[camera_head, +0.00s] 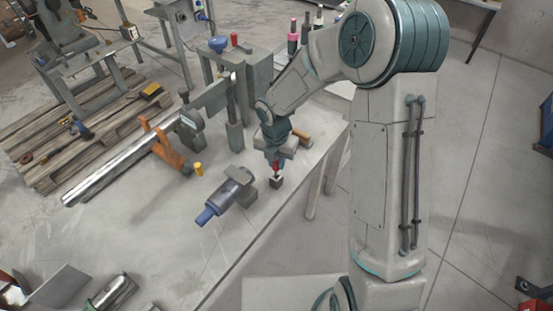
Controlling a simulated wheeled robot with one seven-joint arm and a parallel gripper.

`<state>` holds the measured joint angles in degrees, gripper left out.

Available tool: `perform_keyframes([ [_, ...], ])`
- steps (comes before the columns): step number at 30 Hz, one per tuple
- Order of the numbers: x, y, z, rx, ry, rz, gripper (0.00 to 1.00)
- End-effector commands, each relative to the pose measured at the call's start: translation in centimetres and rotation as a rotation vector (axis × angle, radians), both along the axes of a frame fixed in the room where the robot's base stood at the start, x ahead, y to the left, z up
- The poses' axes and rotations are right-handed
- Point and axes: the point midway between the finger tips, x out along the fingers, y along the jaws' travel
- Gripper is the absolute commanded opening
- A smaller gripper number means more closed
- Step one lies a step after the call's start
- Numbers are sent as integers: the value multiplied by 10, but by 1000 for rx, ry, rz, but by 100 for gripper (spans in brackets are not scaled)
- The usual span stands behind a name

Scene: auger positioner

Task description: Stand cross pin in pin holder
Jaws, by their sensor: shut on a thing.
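My gripper (276,157) points down over the near right part of the grey table, at the end of my arm. It is shut on a small red piece (275,168), which seems to be the cross pin; the fingers hide its upper part. The red piece looks upright. Right below it is a small dark block (276,183) with a pale top, which seems to be the pin holder. I cannot tell whether the red piece is in the block or only above it.
A blue-grey motor-like unit (231,196) lies close left of the block. A grey upright frame (232,90) stands behind.

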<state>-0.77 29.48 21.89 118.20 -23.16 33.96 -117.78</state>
Motion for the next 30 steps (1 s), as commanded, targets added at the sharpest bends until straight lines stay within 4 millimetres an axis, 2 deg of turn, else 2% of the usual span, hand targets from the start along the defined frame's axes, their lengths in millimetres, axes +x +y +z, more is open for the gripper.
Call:
perform_keyframes([
  [22, 0, 0, -20, 0, 1, -1, 0],
  [23, 0, 0, -19, 0, 1, -1, 24],
  [25, 0, 0, -19, 0, 1, -1, 44],
  [30, 0, 0, -19, 0, 1, -1, 44],
])
